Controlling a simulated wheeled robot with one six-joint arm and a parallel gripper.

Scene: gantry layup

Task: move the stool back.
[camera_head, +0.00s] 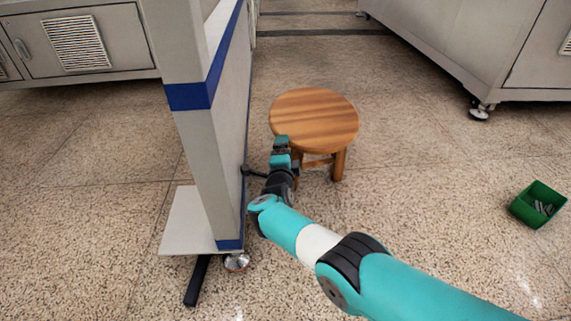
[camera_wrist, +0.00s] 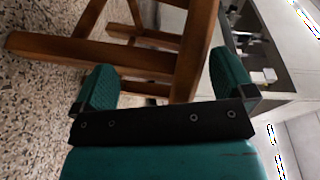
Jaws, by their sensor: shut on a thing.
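The stool (camera_head: 318,112) is round-topped, wooden and upright on the speckled floor, in the middle of the head view. My gripper (camera_head: 281,146) reaches its near left side, just below the seat edge. In the wrist view the stool's leg and rails (camera_wrist: 193,50) fill the space in front of and between the two green fingers of my gripper (camera_wrist: 163,82). The gripper is shut on the stool. The exact contact is hard to see, and part of the stool's underside is hidden behind my gripper in the head view.
A grey gantry post with blue bands (camera_head: 208,150) stands close left of the stool, with a wide foot plate (camera_head: 185,222). A green bin (camera_head: 523,209) with small metal parts lies at right. Grey cabinets (camera_head: 110,40) and another unit (camera_head: 455,45) stand behind.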

